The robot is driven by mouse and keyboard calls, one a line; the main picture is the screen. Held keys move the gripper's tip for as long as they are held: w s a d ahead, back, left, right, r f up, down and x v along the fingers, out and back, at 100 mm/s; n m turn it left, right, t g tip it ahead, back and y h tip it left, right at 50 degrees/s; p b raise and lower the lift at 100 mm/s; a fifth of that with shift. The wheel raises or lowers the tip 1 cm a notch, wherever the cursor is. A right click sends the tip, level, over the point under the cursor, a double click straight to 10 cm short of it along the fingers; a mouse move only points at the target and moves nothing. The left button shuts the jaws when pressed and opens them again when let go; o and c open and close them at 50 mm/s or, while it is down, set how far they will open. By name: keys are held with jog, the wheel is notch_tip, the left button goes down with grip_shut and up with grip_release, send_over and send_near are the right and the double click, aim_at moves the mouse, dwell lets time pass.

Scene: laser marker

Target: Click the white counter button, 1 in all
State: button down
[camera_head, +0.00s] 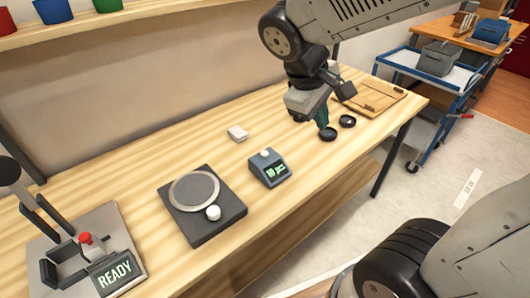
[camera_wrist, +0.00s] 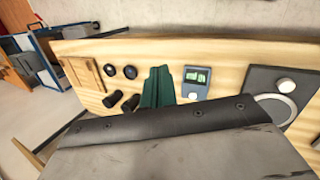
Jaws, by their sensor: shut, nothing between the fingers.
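The counter (camera_head: 276,176) is a small grey-blue box with a green lit display, standing on the wooden bench. Its white button (camera_head: 265,153) sits on top behind the display. The counter also shows in the wrist view (camera_wrist: 185,83), just right of the gripper. My gripper (camera_head: 323,123) has green fingers, shut and empty. It hangs above the bench, to the right of the counter and apart from it, near two black round pieces. The shut fingers also show in the wrist view (camera_wrist: 158,72).
A dark plate (camera_head: 229,219) with a round disc and white knob lies left of the counter. A marking device with a READY display (camera_head: 115,272) stands at front left.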

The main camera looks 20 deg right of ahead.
jog(key=w+a+f+n+h, duration=0.2)
jog(key=w+f+n, duration=0.1)
jog(key=w, duration=0.5)
jog(key=n+t+h, duration=0.2)
jog(key=n+t, duration=0.1)
jog(key=n, duration=0.3)
send_over(261, 155)
notch_tip(261, 155, down, 7)
jog(key=shift+r, duration=0.2)
jog(key=shift+f, duration=0.1)
jog(key=shift+f, duration=4.3)
jog(key=shift+s+f, duration=0.1)
jog(key=shift+f, duration=0.3)
